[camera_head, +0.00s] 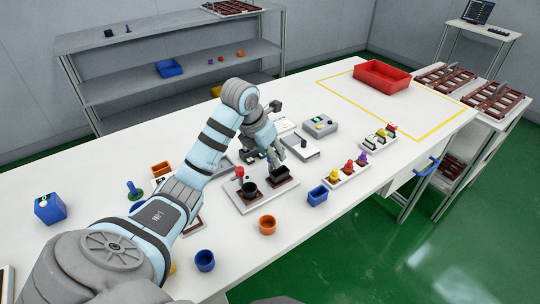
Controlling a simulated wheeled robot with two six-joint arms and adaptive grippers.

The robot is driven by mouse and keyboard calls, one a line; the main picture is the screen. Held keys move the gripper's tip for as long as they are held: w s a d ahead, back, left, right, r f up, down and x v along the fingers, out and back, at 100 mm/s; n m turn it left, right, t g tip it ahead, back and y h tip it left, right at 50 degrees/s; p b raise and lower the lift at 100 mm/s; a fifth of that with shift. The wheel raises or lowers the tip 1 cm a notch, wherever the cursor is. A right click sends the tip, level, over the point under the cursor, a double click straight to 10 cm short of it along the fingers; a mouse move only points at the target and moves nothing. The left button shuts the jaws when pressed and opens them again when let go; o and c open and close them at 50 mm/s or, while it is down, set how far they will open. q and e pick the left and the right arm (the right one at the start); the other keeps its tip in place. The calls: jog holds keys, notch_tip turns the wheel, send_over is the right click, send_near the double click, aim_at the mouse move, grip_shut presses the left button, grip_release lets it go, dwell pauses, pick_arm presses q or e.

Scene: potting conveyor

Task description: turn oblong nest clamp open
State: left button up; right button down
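A pale fixture plate (240,206) lies on the white table near the middle. A dark round cup-like part (250,190) sits at its left, with a red knob (239,172) behind it. A dark oblong nest (282,175) is at its right. My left gripper (276,160) points down at the back edge of the oblong nest, touching or just above it. The gripper hides the oblong nest's clamp, so its position cannot be told. The fingers are too small to show whether they are open or shut. My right gripper is not in view.
Orange cup (267,225) and blue bin (318,195) stand in front of the fixture. Behind it are a grey box (320,126) and a flat device (300,146). A rack of coloured knobs (347,172) is at right. A red crate (381,76) stands farther back.

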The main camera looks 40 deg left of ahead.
pick_arm(q)
grip_shut()
jog(key=shift+m, duration=0.4)
jog(key=m+h+p, duration=0.1)
jog(key=m, duration=0.1)
jog(key=shift+a+r+m+g, duration=0.1)
jog(key=shift+a+m+g, duration=0.05)
jog(key=shift+m+g, duration=0.2)
jog(key=m+h, duration=0.1)
jog(key=m, duration=0.1)
jog(key=m+p, duration=0.1)
jog(key=m, duration=0.1)
jog(key=shift+w+m+g+h, duration=0.1)
jog(key=shift+m+g+h, duration=0.15)
jog(key=shift+g+h, duration=0.15)
jog(key=m+g+h, duration=0.1)
jog(key=m, duration=0.3)
jog(key=shift+w+a+m, duration=0.1)
jog(key=shift+m, duration=0.2)
jog(key=m+g, duration=0.2)
jog(key=m, duration=0.3)
jog(key=shift+w+b, duration=0.1)
jog(key=shift+b, duration=0.25)
jog(key=shift+m+g, duration=0.25)
jog(key=shift+m, duration=0.05)
